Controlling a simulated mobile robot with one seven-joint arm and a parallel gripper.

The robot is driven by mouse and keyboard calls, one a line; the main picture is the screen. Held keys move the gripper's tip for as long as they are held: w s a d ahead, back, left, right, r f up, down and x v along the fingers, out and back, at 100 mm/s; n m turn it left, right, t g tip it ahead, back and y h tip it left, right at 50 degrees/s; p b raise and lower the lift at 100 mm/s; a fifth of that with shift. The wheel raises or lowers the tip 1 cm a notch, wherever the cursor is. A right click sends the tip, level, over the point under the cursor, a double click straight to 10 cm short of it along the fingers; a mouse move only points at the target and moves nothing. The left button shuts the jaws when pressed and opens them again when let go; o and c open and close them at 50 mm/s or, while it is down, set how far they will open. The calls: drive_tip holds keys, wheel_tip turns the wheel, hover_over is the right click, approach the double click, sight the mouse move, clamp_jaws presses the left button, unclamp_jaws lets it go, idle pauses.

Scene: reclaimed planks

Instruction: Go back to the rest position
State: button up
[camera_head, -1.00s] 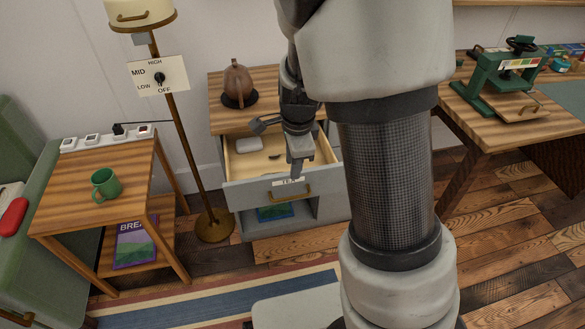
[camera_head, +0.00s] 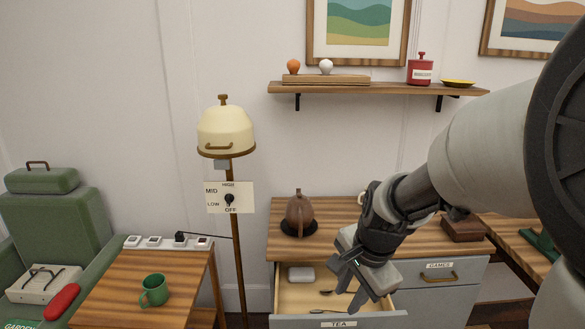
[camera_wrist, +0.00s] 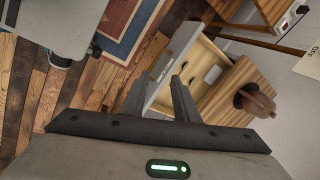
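My gripper (camera_head: 354,282) hangs in front of the cabinet, over the open tea drawer (camera_head: 340,321) in the head view. In the wrist view my gripper (camera_wrist: 158,84) has its two fingers apart with nothing between them. The pulled-out drawer (camera_wrist: 178,58) shows beyond the fingertips. Inside the drawer are a pale box (camera_head: 301,273) and small dark spoon-like items (camera_head: 326,293). My arm and gripper hide part of the drawer and cabinet.
A brown teapot (camera_head: 300,213) stands on the cabinet top. A floor lamp (camera_head: 226,130) stands left of the cabinet. A side table holds a green mug (camera_head: 154,290). A wall shelf (camera_head: 370,88) hangs above.

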drive_tip(key=s+d+r+n+t+h, duration=0.1)
drive_tip(key=s+d+r+n+t, duration=0.15)
drive_tip(key=s+r+n, duration=1.15)
wheel_tip(320, 180, up, 14)
drive_tip(key=m+p, duration=0.1)
drive_tip(key=p, duration=1.5)
drive_tip(key=shift+s+a, duration=0.4)
drive_tip(key=shift+s, duration=0.05)
